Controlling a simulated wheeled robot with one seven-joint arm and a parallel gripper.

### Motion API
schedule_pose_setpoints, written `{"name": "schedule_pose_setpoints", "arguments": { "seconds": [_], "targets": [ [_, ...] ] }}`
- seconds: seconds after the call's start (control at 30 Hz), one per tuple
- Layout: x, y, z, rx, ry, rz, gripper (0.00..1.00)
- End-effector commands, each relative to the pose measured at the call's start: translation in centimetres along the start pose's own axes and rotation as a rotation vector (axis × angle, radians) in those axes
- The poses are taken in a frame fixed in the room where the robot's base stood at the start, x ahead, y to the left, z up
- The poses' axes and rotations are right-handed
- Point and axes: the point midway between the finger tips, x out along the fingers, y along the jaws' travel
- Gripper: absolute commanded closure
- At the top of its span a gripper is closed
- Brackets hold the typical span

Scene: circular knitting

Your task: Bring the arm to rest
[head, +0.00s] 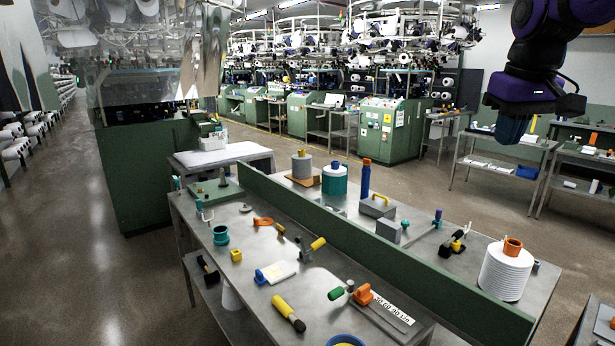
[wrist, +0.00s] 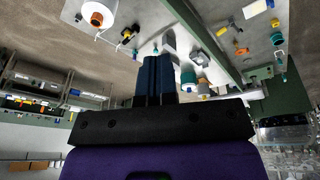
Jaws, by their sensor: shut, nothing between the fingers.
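My gripper (head: 512,130) hangs at the upper right of the head view, fingers pointing down, in the air beyond the right end of the workbench. Its blue fingers are together with nothing between them. In the wrist view my gripper (wrist: 155,58) also shows shut and empty, with the fingers side by side. It touches nothing that I can see. The arm above it is partly cut off by the top edge of the head view.
The workbench (head: 213,265) has a green divider (head: 370,235) along it and several small tools. A white yarn cone (head: 506,272) stands at its right end, below my gripper. Side tables (head: 505,165) stand behind. Green knitting machines (head: 390,130) line the back. Floor (head: 110,280) is clear at left.

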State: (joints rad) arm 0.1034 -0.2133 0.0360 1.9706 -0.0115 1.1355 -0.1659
Motion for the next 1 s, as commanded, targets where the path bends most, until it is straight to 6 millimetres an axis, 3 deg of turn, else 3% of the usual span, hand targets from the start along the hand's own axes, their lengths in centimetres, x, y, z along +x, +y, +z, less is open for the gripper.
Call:
{"name": "schedule_pose_setpoints", "arguments": {
  "seconds": [0.03, 0.23, 0.5, 0.7, 1.0],
  "targets": [
    [-0.3, -0.6, 1.9, 0.007, 0.020, 0.002, 1.00],
    [-0.2, -2.5, 8.7, 0.040, 0.087, 0.001, 1.00],
    [1.9, -4.5, 17.1, 0.086, 0.173, -0.013, 1.00],
    [3.5, -5.1, 20.5, 0.107, 0.209, -0.023, 1.00],
    [3.9, -5.3, 21.2, 0.112, 0.217, -0.026, 1.00]
  ]
}}
